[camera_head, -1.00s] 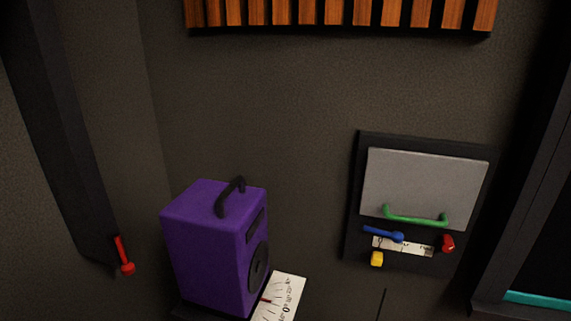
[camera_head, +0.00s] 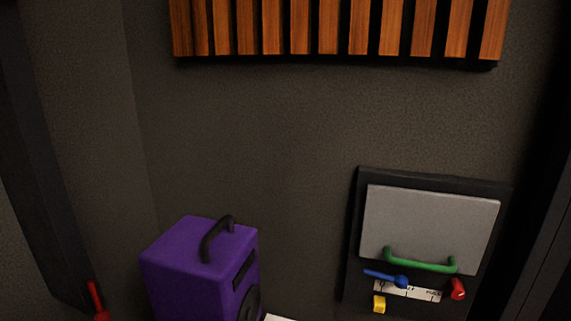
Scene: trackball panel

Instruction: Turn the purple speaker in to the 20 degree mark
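The purple speaker (camera_head: 195,270) stands at the lower left, its bottom cut off by the frame edge. A black handle (camera_head: 216,240) is on its top, and a dark round cone shows on its right-hand face. Only a sliver of the white scale card (camera_head: 279,318) shows at the bottom edge beside the speaker, so its marks and the 20 degree mark are out of view. Neither of my grippers is in view.
A dark wall panel (camera_head: 350,225) at the right has a grey flap with a green handle (camera_head: 420,262), a blue lever (camera_head: 400,281), a red knob (camera_head: 457,289) and a yellow knob (camera_head: 379,304). A red lever (camera_head: 95,297) is at lower left. Wooden slats (camera_head: 330,28) hang above.

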